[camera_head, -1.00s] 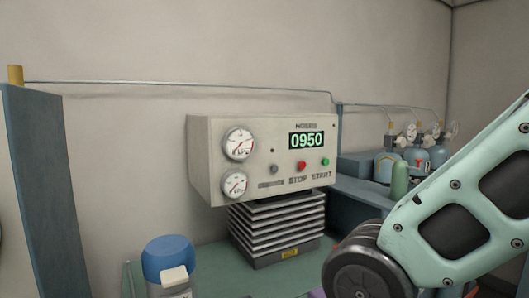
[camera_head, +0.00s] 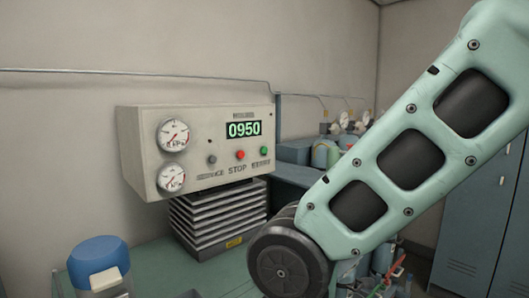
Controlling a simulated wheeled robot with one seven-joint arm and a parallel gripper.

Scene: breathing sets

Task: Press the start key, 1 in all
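A cream control box (camera_head: 195,150) sits on a dark ribbed stack above a green bench. Its display (camera_head: 243,129) reads 0950 in green. Below the display are a red button (camera_head: 240,155) over the word STOP and a green button (camera_head: 264,150) to its right. The label under the green button is hard to read now; earlier it read START. A grey knob (camera_head: 212,160) is left of the red button. My pale green arm crosses the right side, its dark round joint in front of the bench. My gripper is not in view.
Two dials (camera_head: 174,135) are on the box's left face. Gas cylinders (camera_head: 325,152) stand behind my arm. A grey-blue locker (camera_head: 480,225) is at the right.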

